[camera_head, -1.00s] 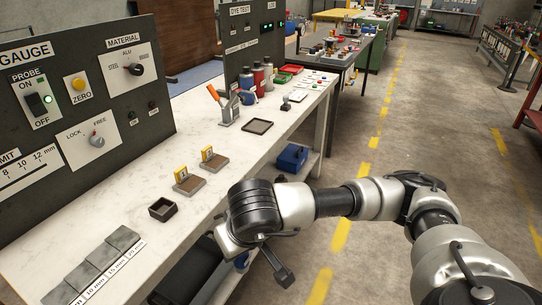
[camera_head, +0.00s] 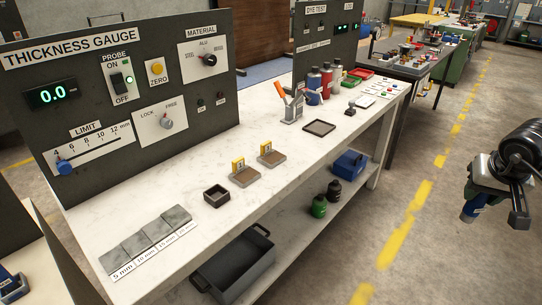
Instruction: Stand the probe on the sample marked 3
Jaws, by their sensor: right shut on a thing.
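My right gripper (camera_head: 480,194) is at the far right, out over the aisle and well clear of the bench. Two brown square samples lie on the white bench, each with a yellow tag: a nearer one (camera_head: 246,179) and a farther one (camera_head: 273,159). The tag digits are too small to read. The thickness gauge panel (camera_head: 80,130) stands behind, its display (camera_head: 51,95) reading 0.0. My left gripper is not in view.
A small dark open box (camera_head: 216,195) stands left of the samples. Grey step blocks (camera_head: 146,238) with thickness labels lie nearer. A flat dark tray (camera_head: 319,127), a tool stand (camera_head: 292,110) and bottles (camera_head: 326,82) stand farther along. A grey bin (camera_head: 236,268) is below.

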